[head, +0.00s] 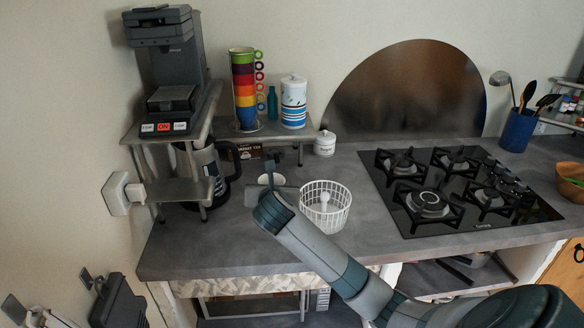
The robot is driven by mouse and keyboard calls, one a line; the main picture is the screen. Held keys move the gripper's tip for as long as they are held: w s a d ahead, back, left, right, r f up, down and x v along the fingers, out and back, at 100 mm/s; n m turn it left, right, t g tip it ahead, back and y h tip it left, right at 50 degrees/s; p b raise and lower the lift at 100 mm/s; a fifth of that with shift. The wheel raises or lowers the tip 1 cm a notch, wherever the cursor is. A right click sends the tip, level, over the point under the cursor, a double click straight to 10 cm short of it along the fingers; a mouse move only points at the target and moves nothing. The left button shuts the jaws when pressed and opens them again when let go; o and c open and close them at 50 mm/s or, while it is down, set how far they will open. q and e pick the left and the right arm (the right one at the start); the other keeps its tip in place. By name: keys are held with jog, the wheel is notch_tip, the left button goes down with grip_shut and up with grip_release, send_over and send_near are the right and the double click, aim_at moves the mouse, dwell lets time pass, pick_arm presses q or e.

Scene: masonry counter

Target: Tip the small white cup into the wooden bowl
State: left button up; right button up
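A small white cup (271,179) shows in part at my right gripper (270,190), over the left part of the counter. The wrist and fingers hide much of the cup. I cannot tell whether the fingers close on it or stand around it. The wooden bowl (573,182) sits at the far right edge, beyond the hob, cut off by the picture edge, with something green in it. My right gripper is far to the left of the bowl. I cannot make out my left gripper.
A white wire basket (325,207) stands just right of my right gripper. A black gas hob (455,190) lies between there and the bowl. A coffee machine (165,65), glass jug (210,172), stacked coloured mugs (244,90) and lidded white pot (325,143) stand behind.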

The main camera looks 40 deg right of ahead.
jog(key=s+a+f+n+t+y, duration=0.1)
jog(key=s+a+n+y, duration=0.2)
jog(key=s+a, duration=0.4)
jog(key=s+a+f+n+t+y, duration=0.1)
jog(key=s+a+f+n+y, duration=0.1)
jog(key=s+a, duration=0.6)
jog(key=a+n+y, duration=0.1)
jog(key=a+y, duration=0.1)
jog(key=a, duration=0.3)
jog(key=shift+s+a+f, duration=0.3)
jog(key=shift+a, duration=0.1)
